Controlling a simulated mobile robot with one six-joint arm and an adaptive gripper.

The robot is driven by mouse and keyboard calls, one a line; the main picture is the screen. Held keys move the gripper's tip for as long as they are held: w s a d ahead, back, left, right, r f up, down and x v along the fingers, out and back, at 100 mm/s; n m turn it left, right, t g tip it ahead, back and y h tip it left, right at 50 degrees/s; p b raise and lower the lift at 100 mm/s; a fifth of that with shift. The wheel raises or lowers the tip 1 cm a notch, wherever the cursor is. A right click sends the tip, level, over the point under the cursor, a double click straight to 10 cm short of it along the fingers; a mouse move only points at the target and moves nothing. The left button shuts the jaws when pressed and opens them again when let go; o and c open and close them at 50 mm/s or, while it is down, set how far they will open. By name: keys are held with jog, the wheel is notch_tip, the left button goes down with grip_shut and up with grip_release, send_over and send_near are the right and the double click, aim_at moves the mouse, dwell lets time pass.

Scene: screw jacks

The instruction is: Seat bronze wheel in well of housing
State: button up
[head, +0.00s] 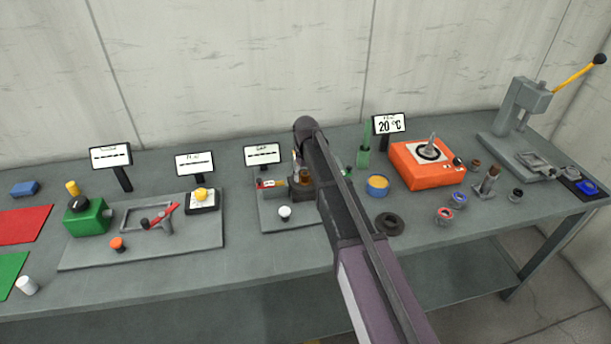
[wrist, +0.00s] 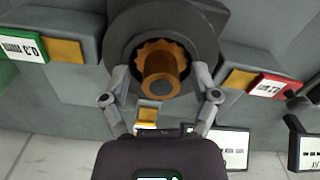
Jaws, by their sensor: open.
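The bronze wheel (wrist: 148,52) has a toothed rim and a raised bronze hub with a dark end. In the wrist view it lies inside the round well of the dark grey housing (wrist: 197,30); how deep it sits I cannot tell. My gripper (wrist: 161,80) is open, with one finger on each side of the wheel, over the housing's rim. I see gaps between the fingers and the bronze hub.
A grey plate (head: 268,212) carries a white knob (head: 285,212) and red and yellow pieces left of the arm. A dark ring (head: 389,223), a blue cup (head: 377,184) and an orange box (head: 420,170) stand to the right. A display (head: 262,154) stands behind.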

aim_at(306, 174)
notch_tip(306, 174, up, 12)
jog(key=p, duration=1.2)
jog(key=shift+r, duration=0.1)
dwell(0.6)
jog(key=s+d+m, duration=0.6)
jog(key=s+d, duration=1.7)
jog(key=s, duration=0.3)
jog(key=shift+w+a, duration=0.1)
notch_tip(306, 174, down, 6)
jog(key=b, duration=0.5)
jog(key=shift+r, duration=0.25)
